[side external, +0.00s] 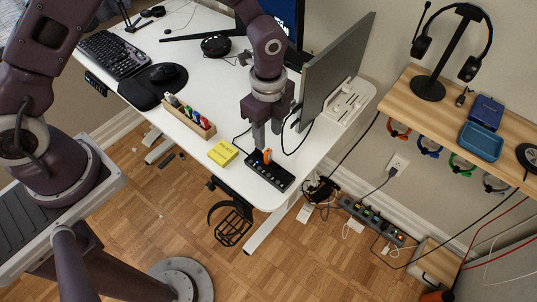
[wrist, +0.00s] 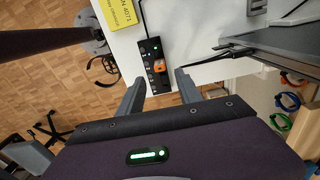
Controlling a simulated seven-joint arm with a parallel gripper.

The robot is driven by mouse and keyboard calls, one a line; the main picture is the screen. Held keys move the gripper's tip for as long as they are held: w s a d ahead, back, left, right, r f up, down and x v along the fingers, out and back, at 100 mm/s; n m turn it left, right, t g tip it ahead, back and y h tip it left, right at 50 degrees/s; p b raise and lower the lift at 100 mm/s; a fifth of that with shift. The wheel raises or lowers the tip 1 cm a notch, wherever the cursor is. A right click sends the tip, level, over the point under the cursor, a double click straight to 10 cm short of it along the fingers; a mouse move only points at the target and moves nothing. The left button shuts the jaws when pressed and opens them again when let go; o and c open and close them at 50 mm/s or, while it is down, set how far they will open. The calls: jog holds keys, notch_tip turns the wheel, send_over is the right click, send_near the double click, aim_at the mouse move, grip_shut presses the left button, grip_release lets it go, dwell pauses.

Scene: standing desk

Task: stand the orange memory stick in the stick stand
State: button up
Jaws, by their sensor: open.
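The orange memory stick (side external: 267,156) stands upright in a black hub (side external: 281,180) near the desk's front corner. In the wrist view the stick (wrist: 159,67) shows small on the hub (wrist: 151,49), between my fingertips. My gripper (side external: 267,141) is open and points down just above the hub, its fingers on either side of the stick's upper end; I cannot tell whether they touch it. My gripper (wrist: 160,80) looks empty in the wrist view. The wooden stick stand (side external: 207,131) holds several coloured sticks, left of the hub in the side view; it is outside the wrist view.
A yellow note block (side external: 222,153) lies between the stand and the hub. A monitor (side external: 334,67) rises close to the right of my gripper, with a white power strip (side external: 347,101) behind. Black cables run near the hub. The white desk (side external: 205,70) is clear behind the stand.

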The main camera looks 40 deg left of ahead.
aim_at(268, 151)
jog(key=shift+f, duration=4.45)
grip_shut()
jog(key=shift+r, duration=3.05)
